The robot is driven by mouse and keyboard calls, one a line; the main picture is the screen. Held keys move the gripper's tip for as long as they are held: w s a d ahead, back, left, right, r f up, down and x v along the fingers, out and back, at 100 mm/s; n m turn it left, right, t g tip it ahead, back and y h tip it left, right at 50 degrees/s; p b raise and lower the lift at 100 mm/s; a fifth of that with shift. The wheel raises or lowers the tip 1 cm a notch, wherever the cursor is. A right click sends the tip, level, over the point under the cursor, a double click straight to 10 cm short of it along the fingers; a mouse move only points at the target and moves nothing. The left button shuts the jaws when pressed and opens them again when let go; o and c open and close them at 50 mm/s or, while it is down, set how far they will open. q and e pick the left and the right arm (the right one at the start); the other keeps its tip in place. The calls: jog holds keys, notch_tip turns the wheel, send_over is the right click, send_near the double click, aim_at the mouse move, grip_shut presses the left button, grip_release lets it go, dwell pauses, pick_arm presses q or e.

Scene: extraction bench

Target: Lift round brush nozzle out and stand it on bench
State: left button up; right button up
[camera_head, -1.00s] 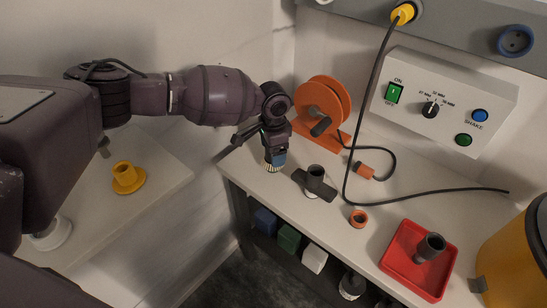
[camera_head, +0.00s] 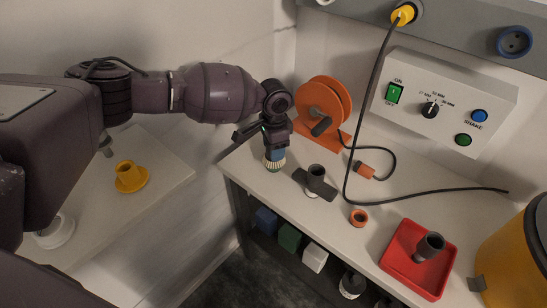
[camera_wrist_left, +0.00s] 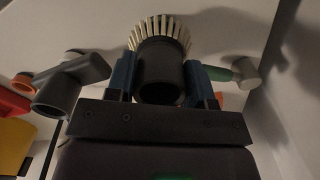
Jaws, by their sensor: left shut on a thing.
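The round brush nozzle (camera_head: 275,164) has a ring of pale bristles and a dark tube. It is at the left end of the bench (camera_head: 345,222), bristles down. My left gripper (camera_head: 274,152) is shut on it from above. In the left wrist view, its blue fingers are on both sides of the dark tube (camera_wrist_left: 161,82), with the bristles (camera_wrist_left: 160,32) fanned beyond. The bristles are at or just above the bench top; I cannot tell whether they touch. My right gripper is not in view.
An orange reel (camera_head: 322,103) stands behind the brush. A dark flat nozzle (camera_head: 315,181) is to its right, then an orange ring (camera_head: 358,217) and a red tray (camera_head: 402,268) holding a dark tube. A black cable crosses the bench. A yellow flanged piece (camera_head: 130,177) sits on the left table.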

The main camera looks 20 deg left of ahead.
pick_arm(q)
jog(key=shift+r, duration=0.4)
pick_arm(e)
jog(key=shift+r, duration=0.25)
pick_arm(q)
jog(key=shift+r+p, duration=0.35)
jog(key=shift+r, duration=0.15)
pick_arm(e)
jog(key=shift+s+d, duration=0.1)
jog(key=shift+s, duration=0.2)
pick_arm(q)
jog(key=shift+r, duration=0.3)
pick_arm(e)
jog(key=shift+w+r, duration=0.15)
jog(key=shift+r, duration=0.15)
pick_arm(q)
jog(key=shift+r+p, duration=0.45)
jog(key=shift+r, duration=0.25)
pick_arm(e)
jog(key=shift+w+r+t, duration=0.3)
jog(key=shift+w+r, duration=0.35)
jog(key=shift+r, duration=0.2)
pick_arm(q)
jog(key=shift+r, duration=0.15)
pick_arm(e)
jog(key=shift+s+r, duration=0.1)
